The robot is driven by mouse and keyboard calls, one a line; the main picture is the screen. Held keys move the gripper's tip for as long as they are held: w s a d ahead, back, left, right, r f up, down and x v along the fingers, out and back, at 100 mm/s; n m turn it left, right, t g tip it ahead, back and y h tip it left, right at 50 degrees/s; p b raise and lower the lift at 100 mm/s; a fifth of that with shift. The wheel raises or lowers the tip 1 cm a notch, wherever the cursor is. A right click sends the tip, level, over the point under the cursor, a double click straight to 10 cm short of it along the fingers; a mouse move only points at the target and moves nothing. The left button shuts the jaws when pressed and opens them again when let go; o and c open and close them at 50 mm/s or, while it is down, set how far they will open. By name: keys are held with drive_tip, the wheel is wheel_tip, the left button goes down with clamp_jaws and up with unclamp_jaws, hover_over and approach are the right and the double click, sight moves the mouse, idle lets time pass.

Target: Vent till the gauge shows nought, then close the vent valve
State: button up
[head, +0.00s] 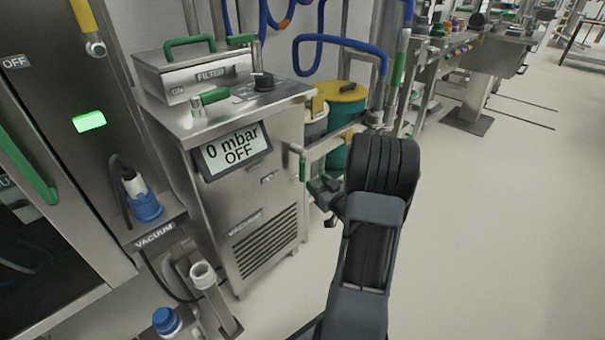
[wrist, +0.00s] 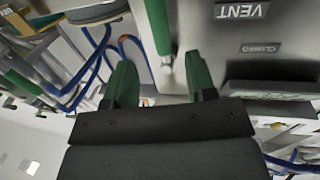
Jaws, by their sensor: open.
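The vacuum cabinet (head: 235,215) has a tilted display (head: 235,150) reading "0 mbar" and "OFF". A green-gripped lever (head: 303,167) hangs downward from a metal stem on the cabinet's right side. In the wrist view a green lever (wrist: 157,25) lies beside an upside-down "VENT" label (wrist: 241,11) and a small plate that appears to read "CLOSED" (wrist: 260,48). My gripper (head: 322,190) is open just right of and below the lever in the head view. In the wrist view its green fingers (wrist: 160,80) are apart, with the lever's line between them; contact cannot be told.
A filter box (head: 195,72) and another green-handled lever (head: 210,97) are on the cabinet top. A yellow-lidded drum (head: 340,92) and blue hoses (head: 340,42) are behind. Floor to the right (head: 490,220) is clear.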

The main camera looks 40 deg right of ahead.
sight(304, 171)
drive_tip(key=w+b, duration=0.2)
drive_tip(key=w, duration=0.7)
clamp_jaws()
idle(0.4)
